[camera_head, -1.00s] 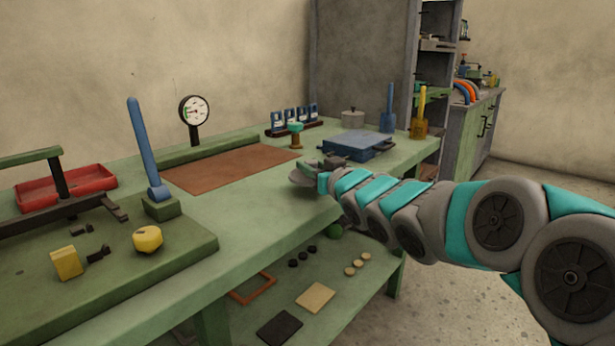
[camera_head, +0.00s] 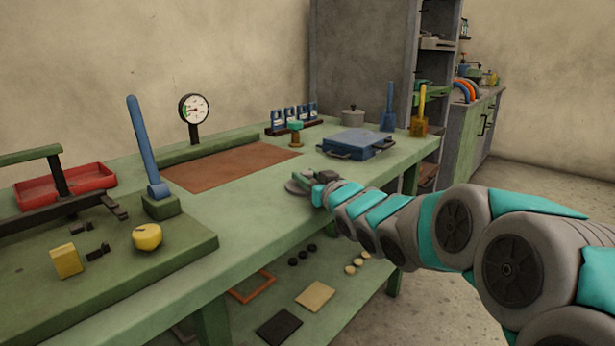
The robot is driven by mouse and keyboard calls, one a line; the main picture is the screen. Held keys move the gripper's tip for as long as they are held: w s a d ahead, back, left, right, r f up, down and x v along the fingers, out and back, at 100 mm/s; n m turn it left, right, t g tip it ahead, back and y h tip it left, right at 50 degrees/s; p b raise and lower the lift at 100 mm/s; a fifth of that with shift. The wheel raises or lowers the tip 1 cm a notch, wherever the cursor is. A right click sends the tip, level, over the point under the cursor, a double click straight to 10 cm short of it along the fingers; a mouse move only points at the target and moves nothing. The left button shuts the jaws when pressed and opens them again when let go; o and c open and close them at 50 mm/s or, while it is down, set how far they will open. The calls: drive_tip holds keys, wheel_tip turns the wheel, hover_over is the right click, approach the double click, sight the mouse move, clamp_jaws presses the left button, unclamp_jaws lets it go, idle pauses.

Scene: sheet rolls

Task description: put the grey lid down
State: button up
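The grey lid (camera_head: 296,187) is a flat round disc at the front edge of the green bench (camera_head: 240,216). It looks level and low, at or just above the bench top; I cannot tell whether it touches. My gripper (camera_head: 310,182) is at the lid's right side, coming in from the right, and covers part of it. The fingers are too small and overlapped to show whether they still grip the lid.
A blue box with dark handles (camera_head: 352,144) lies just behind my gripper. A green-topped stand (camera_head: 295,132) and a grey lidded pot (camera_head: 352,116) are farther back. A brown mat (camera_head: 230,165) lies left of the lid. The bench strip in front of the mat is clear.

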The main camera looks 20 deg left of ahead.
drive_tip(key=o, duration=0.4)
drive_tip(key=shift+c, duration=0.2)
drive_tip(key=shift+r, duration=0.15)
